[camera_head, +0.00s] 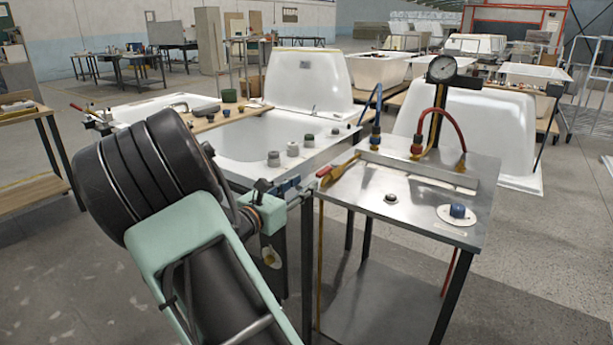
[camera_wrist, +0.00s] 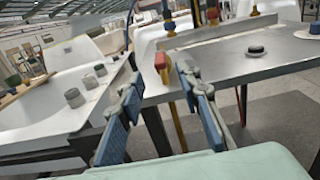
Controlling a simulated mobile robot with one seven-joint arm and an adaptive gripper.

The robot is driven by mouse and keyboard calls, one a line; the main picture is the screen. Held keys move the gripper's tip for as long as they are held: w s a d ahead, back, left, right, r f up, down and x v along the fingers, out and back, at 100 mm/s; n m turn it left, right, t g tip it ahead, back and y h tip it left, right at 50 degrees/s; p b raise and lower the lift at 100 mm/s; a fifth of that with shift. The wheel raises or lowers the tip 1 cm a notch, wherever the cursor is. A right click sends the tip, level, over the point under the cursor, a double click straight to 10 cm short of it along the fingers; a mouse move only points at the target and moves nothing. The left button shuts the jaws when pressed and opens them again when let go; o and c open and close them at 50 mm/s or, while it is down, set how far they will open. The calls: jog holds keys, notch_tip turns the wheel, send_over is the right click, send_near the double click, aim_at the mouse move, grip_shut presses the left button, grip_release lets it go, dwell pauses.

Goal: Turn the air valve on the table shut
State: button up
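A metal-topped table (camera_head: 420,235) stands right of my arm. The valve's identity is not certain. A yellow lever-like piece with a red end (camera_head: 338,172) is at the table's left edge; the red end also shows in the wrist view (camera_wrist: 161,62). A blue knob on a round white plate (camera_head: 457,211) is at the right front, and a small black knob (camera_head: 391,198) lies between; the black knob shows in the wrist view (camera_wrist: 257,51). My gripper (camera_head: 285,187) is left of the table's edge, its fingers apart with nothing between them (camera_wrist: 160,80).
A pressure gauge (camera_head: 442,68) stands on a post at the table's back, with a blue hose (camera_head: 378,105) and a red hose (camera_head: 452,125). A raised metal strip (camera_head: 415,170) crosses the tabletop. A white tub bench with several knobs (camera_head: 292,148) is to the left.

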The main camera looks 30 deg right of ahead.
aim_at(317, 174)
jog(key=b+x, duration=0.2)
jog(key=x, duration=0.8)
jog(key=shift+w+d, duration=0.2)
jog(key=shift+d, duration=0.1)
grip_shut()
